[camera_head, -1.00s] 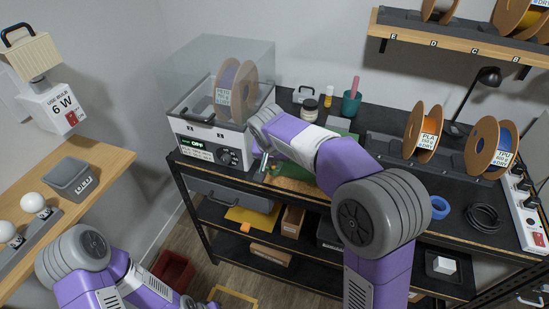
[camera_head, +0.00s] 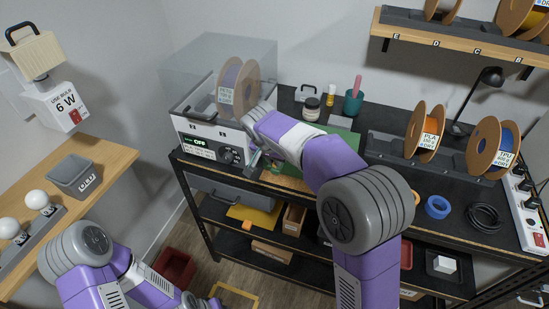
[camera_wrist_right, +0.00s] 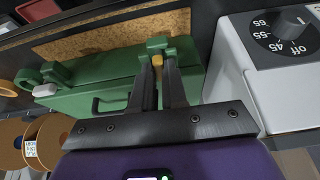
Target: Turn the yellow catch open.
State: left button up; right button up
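The yellow catch (camera_wrist_right: 157,61) is on the front edge of a green case (camera_wrist_right: 105,72) in the right wrist view. The case lies on the dark bench and also shows in the head view (camera_head: 340,123), partly behind my right arm. Its lid looks closed. My right gripper (camera_wrist_right: 158,70) points at the catch, with one finger on each side of it at the tips. I cannot tell whether the fingers press on it. In the head view my right gripper (camera_head: 256,163) is small and partly hidden. My left gripper (camera_head: 207,303) is mostly cut off at the bottom edge.
A white dryer box (camera_head: 210,143) with a clear cover and a dial stands close beside the case. A jar (camera_head: 311,108) and a teal cup (camera_head: 352,103) stand behind it. Spools (camera_head: 425,132) stand to the right. A tan board (camera_wrist_right: 110,32) lies by the case's front.

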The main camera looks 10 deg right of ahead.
jog(key=shift+o, duration=0.9)
jog(key=p+v, duration=0.1)
jog(key=v, duration=0.6)
jog(key=shift+r+p, duration=0.25)
jog(key=shift+p, duration=0.1)
jog(key=shift+s, duration=0.15)
